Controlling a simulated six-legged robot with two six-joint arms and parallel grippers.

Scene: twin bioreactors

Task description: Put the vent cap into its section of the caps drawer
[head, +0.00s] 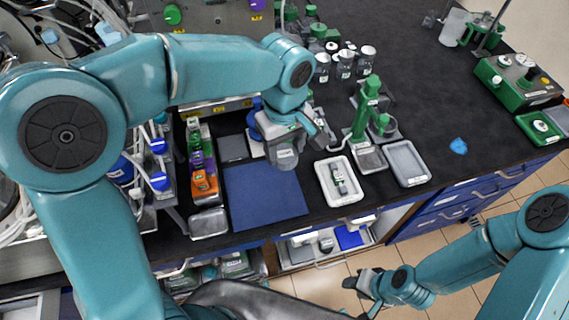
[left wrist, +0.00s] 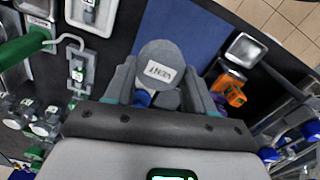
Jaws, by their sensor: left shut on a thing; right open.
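My left gripper (head: 284,152) is above the bench, over the far right part of the blue mat. In the left wrist view the gripper (left wrist: 160,95) is shut on the vent cap (left wrist: 158,52), a round grey cap with a white label. My right gripper (head: 366,284) is open and empty, low over the floor in front of the bench.
The blue mat (head: 262,198) lies beside colored blocks (head: 203,180) and a metal tray (head: 209,223). To the right stand a white tray (head: 325,194), a green stand (head: 360,115) and another grey tray (head: 408,165). Closed blue drawers (head: 440,220) are at right.

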